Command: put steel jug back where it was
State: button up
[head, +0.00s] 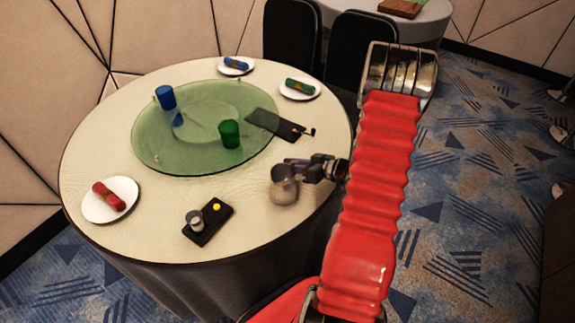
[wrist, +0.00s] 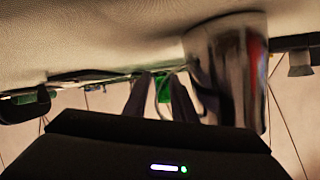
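The steel jug (head: 285,188) stands at the right edge of the round table and looks slightly blurred. In the wrist view, which is upside down, the jug (wrist: 238,75) is large at right of centre, with its base toward the table surface. My gripper (head: 300,163) is right beside the jug, at handle height. In the wrist view its two dark fingers (wrist: 172,85) are spread apart, with what looks like the jug's handle between them. The right finger overlaps the jug's side. I cannot see clear contact.
A green glass turntable (head: 160,150) bears a blue cup (head: 166,97), a green cup (head: 230,134) and a dark tray (head: 272,123). A black tray (head: 215,228) holds a small metal cup (head: 195,220). Plates with red (head: 108,196), blue (head: 236,63) and green (head: 300,86) rolls stand around.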

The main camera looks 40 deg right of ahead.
jog(key=shift+s, duration=0.1)
jog(key=v, duration=1.2)
dwell(0.5)
